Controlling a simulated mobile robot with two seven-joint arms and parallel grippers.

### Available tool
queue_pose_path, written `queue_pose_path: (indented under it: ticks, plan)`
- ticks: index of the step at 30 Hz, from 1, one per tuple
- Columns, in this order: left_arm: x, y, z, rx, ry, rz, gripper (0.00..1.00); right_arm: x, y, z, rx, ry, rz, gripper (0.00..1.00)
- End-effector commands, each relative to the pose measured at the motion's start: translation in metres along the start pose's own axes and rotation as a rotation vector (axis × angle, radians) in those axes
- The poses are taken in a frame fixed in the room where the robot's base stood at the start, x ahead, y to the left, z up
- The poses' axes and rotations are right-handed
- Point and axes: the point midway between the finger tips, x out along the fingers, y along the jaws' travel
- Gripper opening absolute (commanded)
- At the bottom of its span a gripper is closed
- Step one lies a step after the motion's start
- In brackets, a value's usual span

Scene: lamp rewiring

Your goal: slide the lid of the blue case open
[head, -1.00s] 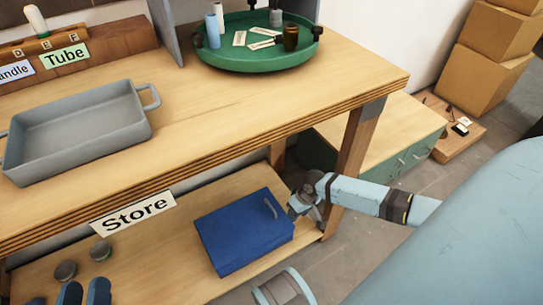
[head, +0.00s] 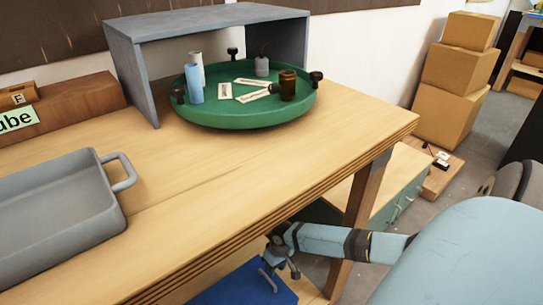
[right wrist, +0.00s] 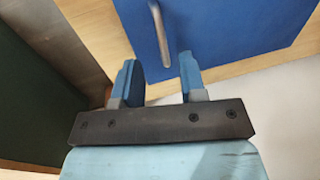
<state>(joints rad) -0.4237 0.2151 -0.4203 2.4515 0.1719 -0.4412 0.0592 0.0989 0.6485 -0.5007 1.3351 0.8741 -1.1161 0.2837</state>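The blue case (head: 235,290) lies on the lower shelf under the workbench; the head view cuts off most of it. In the right wrist view its flat blue top (right wrist: 230,28) fills the upper part, with a pale bar handle (right wrist: 159,36) on it. My right gripper (head: 273,277) is at the right end of the case in the head view. In the right wrist view, my right gripper (right wrist: 157,62) is open, its two blue fingers apart. The handle's near end lies just beyond and between the fingertips; contact is not visible. My left gripper is not in view.
A green round tray (head: 215,113) with small parts and a grey pan (head: 55,210) sit on top. Boxes (head: 450,110) stand at the back right.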

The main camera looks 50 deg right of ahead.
Motion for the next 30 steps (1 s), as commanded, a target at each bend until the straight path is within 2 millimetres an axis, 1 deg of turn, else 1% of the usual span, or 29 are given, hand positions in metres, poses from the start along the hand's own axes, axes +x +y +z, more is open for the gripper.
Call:
queue_pose_path:
  ticks: [1,6,9,13,22,23,24,26,27,28,30]
  plan:
    - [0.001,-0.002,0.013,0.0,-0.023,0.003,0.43,0.017,0.0,0.0,0.001,-0.001,-0.001,0.38]
    - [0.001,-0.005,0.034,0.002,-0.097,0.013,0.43,0.046,0.0,0.0,0.0,-0.001,-0.001,0.38]
    - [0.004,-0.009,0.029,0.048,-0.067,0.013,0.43,0.057,0.0,0.0,0.0,-0.001,0.0,0.38]
    - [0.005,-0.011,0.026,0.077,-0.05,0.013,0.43,0.064,0.0,0.0,0.0,0.0,0.0,0.38]
    - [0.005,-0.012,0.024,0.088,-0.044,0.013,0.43,0.065,0.0,0.0,-0.001,0.0,0.0,0.38]
    - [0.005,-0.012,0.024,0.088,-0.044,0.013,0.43,0.065,0.0,0.0,-0.001,0.0,0.0,0.36]
    - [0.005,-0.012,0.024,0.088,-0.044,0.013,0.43,0.065,0.0,0.0,-0.001,0.0,0.0,0.27]
    - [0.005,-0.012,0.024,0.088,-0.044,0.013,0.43,0.065,0.0,0.0,-0.001,0.0,0.0,0.13]
    - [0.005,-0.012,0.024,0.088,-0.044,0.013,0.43,0.065,0.0,0.0,-0.001,0.0,0.0,0.04]
    - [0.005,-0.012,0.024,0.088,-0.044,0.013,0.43,0.065,0.0,0.0,0.0,0.0,0.0,0.0]
    - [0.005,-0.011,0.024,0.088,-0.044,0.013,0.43,0.065,0.0,0.0,0.0,0.0,0.0,0.0]
